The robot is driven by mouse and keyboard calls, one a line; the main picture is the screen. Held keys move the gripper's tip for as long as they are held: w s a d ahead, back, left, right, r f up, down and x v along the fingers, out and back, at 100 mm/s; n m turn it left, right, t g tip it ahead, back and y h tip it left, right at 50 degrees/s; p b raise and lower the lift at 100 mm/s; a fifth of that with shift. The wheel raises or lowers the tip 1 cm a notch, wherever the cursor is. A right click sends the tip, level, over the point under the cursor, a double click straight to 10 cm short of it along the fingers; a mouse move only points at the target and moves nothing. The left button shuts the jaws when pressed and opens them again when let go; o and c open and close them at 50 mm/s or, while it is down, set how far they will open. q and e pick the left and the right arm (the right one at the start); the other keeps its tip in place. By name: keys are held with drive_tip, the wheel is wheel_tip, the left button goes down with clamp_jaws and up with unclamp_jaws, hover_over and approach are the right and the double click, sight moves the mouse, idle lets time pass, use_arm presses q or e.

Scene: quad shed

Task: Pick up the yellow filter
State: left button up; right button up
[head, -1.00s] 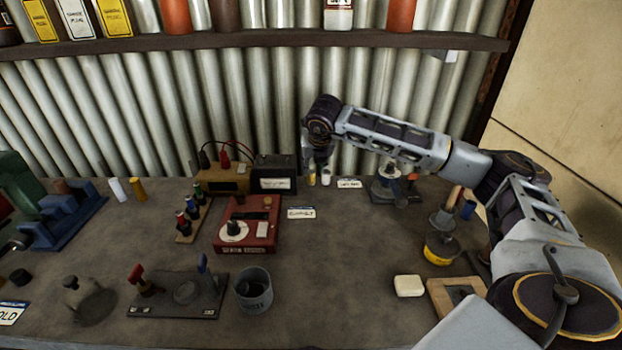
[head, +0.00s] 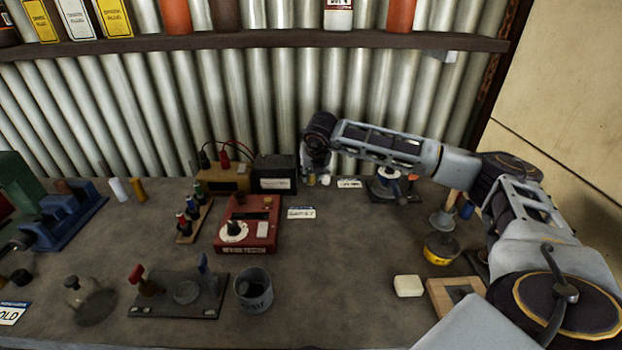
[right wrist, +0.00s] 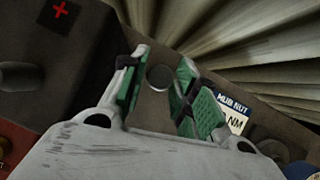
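Another yellow-orange cylinder (head: 138,189) stands at the left beside a second white one (head: 118,189). My left gripper is not in view.
A black box (head: 274,174) stands just left of my right gripper, and the corrugated wall rises close behind. A label card (head: 349,184) and a grey-blue device (head: 387,184) are to the right. A red tester (head: 247,222) sits in front left.

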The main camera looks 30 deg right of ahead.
sight(311, 173)
drive_tip(key=c, duration=0.5)
drive_tip(key=shift+o, duration=0.2)
drive_tip(key=shift+r, duration=0.15)
drive_tip(key=shift+s+a+r, duration=0.1)
drive_tip(key=shift+s+r, duration=0.05)
drive_tip(key=shift+r, duration=0.25)
wheel_tip(311, 173, up, 6)
drive_tip(key=shift+f, duration=0.2)
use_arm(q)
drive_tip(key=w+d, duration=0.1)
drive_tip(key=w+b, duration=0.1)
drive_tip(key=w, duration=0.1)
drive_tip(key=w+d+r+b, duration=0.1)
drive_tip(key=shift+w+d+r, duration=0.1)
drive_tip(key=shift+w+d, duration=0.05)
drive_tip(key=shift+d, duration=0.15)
use_arm(e)
drive_tip(key=s+a, duration=0.5)
drive_tip(key=s, duration=0.3)
drive_tip(key=s+a, duration=0.5)
drive_tip(key=s, duration=0.3)
drive_tip(key=shift+s+r, duration=0.15)
drive_tip(key=shift+s, duration=0.25)
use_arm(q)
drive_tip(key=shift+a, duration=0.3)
use_arm(e)
drive_tip(key=shift+a, duration=0.15)
